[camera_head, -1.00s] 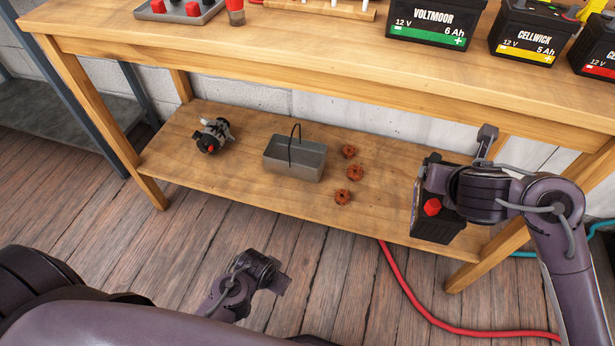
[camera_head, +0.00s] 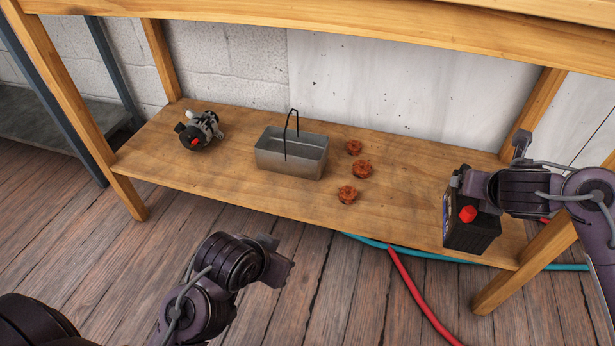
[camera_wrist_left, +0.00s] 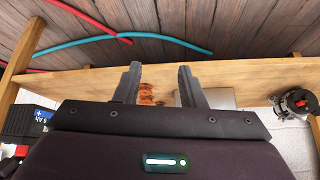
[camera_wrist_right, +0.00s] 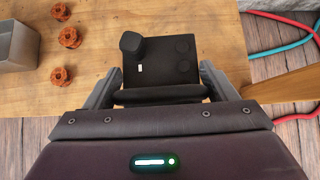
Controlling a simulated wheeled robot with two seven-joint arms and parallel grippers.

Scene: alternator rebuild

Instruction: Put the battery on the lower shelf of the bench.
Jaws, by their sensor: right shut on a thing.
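The black battery (camera_head: 470,232) hangs upright in my right gripper (camera_head: 480,182), at the right end of the lower shelf (camera_head: 230,185). A red cap shows on its side. In the head view it covers part of the shelf's front edge; I cannot tell if it touches the wood. In the right wrist view, the fingers (camera_wrist_right: 158,88) are shut on the handle above the battery's top (camera_wrist_right: 165,60), with shelf wood beyond. My left gripper (camera_head: 278,263) is open and empty in front of the shelf; its spread fingers show in the left wrist view (camera_wrist_left: 158,85).
A grey metal tray (camera_head: 290,162) with a thin handle stands mid-shelf. Several copper-coloured coils (camera_head: 361,169) lie right of it. An alternator-like part (camera_head: 199,131) sits at the left. A bench leg (camera_head: 525,270) stands close right of the battery. Hoses (camera_head: 415,300) lie on the floor.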

